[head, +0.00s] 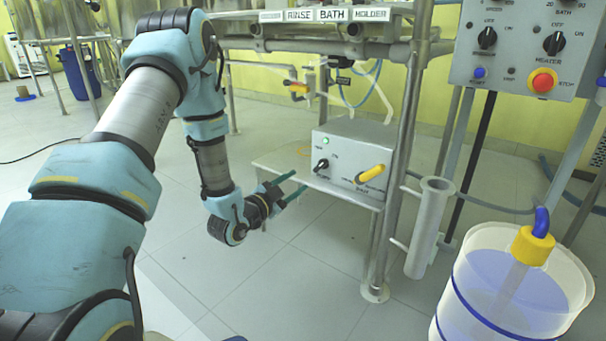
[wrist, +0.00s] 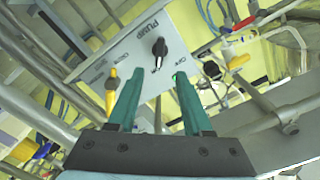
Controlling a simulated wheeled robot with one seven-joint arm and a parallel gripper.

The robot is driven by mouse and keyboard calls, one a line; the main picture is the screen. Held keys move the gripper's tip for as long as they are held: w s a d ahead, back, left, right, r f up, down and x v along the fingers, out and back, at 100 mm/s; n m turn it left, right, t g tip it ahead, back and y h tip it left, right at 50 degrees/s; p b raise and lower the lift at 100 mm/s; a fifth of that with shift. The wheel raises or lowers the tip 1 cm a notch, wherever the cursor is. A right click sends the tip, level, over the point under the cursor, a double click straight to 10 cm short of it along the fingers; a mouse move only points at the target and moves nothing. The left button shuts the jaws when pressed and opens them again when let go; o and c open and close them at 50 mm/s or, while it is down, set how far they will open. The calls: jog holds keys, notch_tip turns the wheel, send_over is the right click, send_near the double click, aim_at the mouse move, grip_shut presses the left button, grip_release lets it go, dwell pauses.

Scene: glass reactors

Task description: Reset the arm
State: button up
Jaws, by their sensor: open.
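My gripper (head: 293,187) is at the end of my blue and grey arm, near the middle of the head view. Its two green fingers are apart and nothing is between them. It is in front of the left side of the grey pump control box (head: 350,160), which stands on a low shelf. In the wrist view the open fingers (wrist: 154,88) point toward the box panel (wrist: 133,55), with its black knob (wrist: 159,47) ahead of them and its yellow handle (wrist: 111,92) to the left. I cannot tell the exact gap between the fingertips and the box.
A steel frame post (head: 397,150) and a grey tube holder (head: 430,228) stand right of the box. A bucket of blue liquid (head: 515,290) with a yellow-capped tube is at lower right. A control panel with a red stop button (head: 543,81) is at upper right. The floor below my gripper is clear.

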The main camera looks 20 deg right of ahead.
jog(key=shift+s+a, duration=0.15)
jog(key=shift+a, duration=0.05)
dwell(0.4)
jog(key=w+a+r+n+y+p, duration=0.2)
jog(key=a+r+n+y+p, duration=0.25)
jog(key=a, duration=0.55)
jog(key=w+a+r+n+y+p, duration=0.2)
jog(key=a+r+n+y, duration=0.25)
jog(key=a+y, duration=0.4)
jog(key=s+a+r+n+g+y+p, duration=0.1)
jog(key=s+a+r+n+g+p, duration=0.1)
jog(key=s+a+r+n+g, duration=0.45)
jog(key=s+a+r+n+g+y+p, duration=0.1)
jog(key=s+a+r+n+y+p, duration=0.2)
jog(key=s+a, duration=0.7)
notch_tip(320, 180, up, 36)
jog(key=h+p, duration=0.1)
jog(key=p, duration=3.5)
jog(key=shift+s+d+r+p, duration=0.25)
jog(key=shift+s+d+p, duration=0.1)
jog(key=shift+s+d, duration=0.1)
